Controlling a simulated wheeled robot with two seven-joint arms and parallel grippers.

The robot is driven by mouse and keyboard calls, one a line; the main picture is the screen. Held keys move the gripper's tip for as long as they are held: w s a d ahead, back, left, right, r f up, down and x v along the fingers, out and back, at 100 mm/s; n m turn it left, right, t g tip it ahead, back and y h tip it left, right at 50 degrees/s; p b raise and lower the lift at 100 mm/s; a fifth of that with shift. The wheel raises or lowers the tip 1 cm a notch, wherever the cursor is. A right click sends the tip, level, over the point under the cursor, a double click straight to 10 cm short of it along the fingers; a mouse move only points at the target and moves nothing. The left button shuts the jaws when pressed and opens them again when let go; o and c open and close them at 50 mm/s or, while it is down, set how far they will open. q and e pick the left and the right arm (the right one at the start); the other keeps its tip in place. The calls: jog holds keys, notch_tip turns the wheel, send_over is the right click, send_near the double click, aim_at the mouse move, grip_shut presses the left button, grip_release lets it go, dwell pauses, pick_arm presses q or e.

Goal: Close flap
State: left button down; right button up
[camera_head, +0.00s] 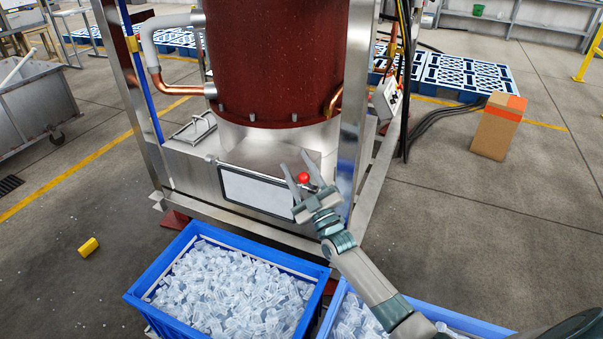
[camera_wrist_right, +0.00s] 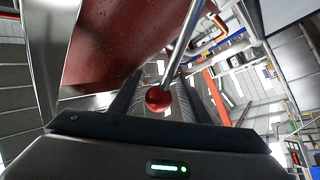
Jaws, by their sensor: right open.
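The flap (camera_head: 256,190) is a pale panel with a dark frame on the front of the steel machine, below the red tank. A red ball knob (camera_head: 303,177) sits near the flap's right end. In the right wrist view the red knob (camera_wrist_right: 158,99) is on a metal rod, in line with the space between the fingers. My right gripper (camera_head: 295,170) is open, its fingers on either side of the knob; I cannot tell whether they touch it. My left gripper is not in view.
A blue crate (camera_head: 139,290) full of tube ice stands below the flap. A second blue crate (camera_head: 466,321) with ice is to its right, partly under my right arm. A steel post (camera_head: 357,150) rises close beside the gripper. A yellow block (camera_head: 88,247) lies on the floor.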

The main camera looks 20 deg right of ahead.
jog(key=shift+s, duration=0.1)
jog(key=shift+s+f, duration=0.3)
jog(key=shift+s, duration=0.15)
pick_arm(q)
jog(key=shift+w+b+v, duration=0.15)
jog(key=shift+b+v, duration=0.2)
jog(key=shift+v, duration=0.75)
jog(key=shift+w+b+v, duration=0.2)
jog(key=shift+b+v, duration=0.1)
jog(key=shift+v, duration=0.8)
pick_arm(e)
jog(key=v, duration=1.6)
jog(key=shift+s, duration=0.15)
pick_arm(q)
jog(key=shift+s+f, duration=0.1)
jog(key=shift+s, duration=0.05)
pick_arm(e)
jog(key=shift+d, duration=0.1)
